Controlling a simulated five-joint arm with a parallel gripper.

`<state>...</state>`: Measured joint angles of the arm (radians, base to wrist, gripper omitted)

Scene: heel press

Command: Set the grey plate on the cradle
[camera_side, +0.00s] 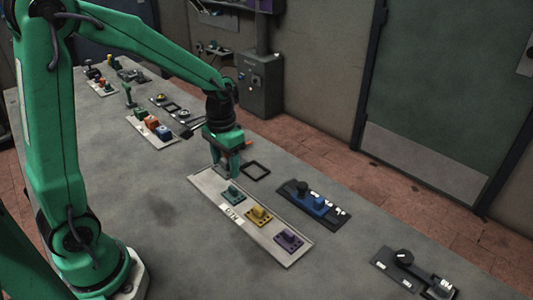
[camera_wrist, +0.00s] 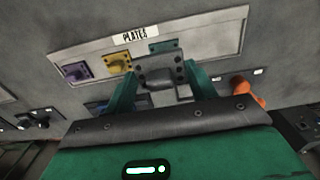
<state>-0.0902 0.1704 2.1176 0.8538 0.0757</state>
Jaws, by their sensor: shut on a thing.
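My gripper (camera_side: 225,174) is at the left end of the long pale tray (camera_side: 285,250), beside the teal plate. In the wrist view its two green fingers (camera_wrist: 162,88) are closed on the grey plate (camera_wrist: 158,68), which has dark holes and a grey knob between the fingertips. Whether the grey plate touches the tray or hangs just above it, I cannot tell. The tray, labelled PLATES, also holds a teal plate (camera_side: 233,194), a yellow plate (camera_side: 258,215) and a purple plate (camera_side: 288,239). I cannot pick out the cradle with certainty.
A dark panel (camera_side: 314,198) with a black knob and blue block lies behind the tray, and another knob panel (camera_side: 411,266) at right. A panel with coloured blocks (camera_side: 153,127) lies at left. The front bench is clear.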

